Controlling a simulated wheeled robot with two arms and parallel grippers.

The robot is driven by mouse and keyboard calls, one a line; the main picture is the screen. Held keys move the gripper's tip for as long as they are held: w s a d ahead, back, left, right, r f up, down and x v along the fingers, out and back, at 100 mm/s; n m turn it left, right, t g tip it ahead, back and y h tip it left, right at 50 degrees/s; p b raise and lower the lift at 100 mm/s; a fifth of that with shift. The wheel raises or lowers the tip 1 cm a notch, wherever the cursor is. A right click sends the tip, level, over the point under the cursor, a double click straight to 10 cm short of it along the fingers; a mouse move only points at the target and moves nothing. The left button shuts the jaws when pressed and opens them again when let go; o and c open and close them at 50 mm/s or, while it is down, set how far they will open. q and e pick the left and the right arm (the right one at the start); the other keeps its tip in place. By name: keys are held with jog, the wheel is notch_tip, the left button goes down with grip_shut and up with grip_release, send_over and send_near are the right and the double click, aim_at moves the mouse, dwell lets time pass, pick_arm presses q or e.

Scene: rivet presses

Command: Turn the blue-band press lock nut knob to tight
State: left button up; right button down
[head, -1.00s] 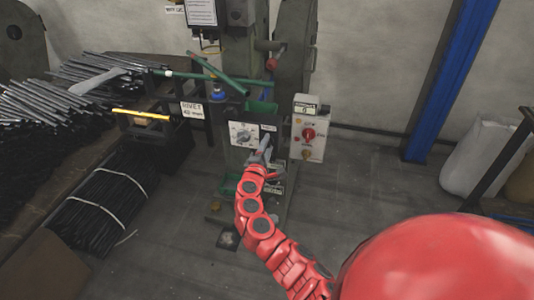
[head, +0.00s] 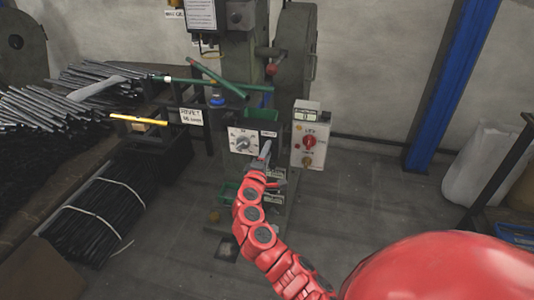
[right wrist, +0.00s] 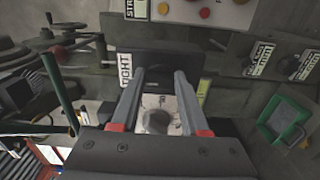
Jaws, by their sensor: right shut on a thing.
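The press (head: 238,60) stands at the back centre, with a blue band (head: 217,100) on its tooling. My right gripper (head: 267,147) is at its front, just right of a white dial plate with a grey knob (head: 241,143). A TIGHT label (right wrist: 125,70) is left of the fingers. The grey dial knob (right wrist: 157,122) shows between them, nearer the palm. The knob's angle cannot be told. My left gripper is out of view.
A control box (head: 309,135) with a red knob stands right of my gripper. Dark rods (head: 45,115) lie on the left bench, with a tied bundle (head: 100,205) below. A green tray (right wrist: 285,122) shows in the right wrist view.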

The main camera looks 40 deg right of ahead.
jog(key=shift+c, duration=2)
grip_release()
jog(key=v, duration=1.7)
jog(key=shift+s, duration=0.2)
jog(key=shift+a, duration=0.1)
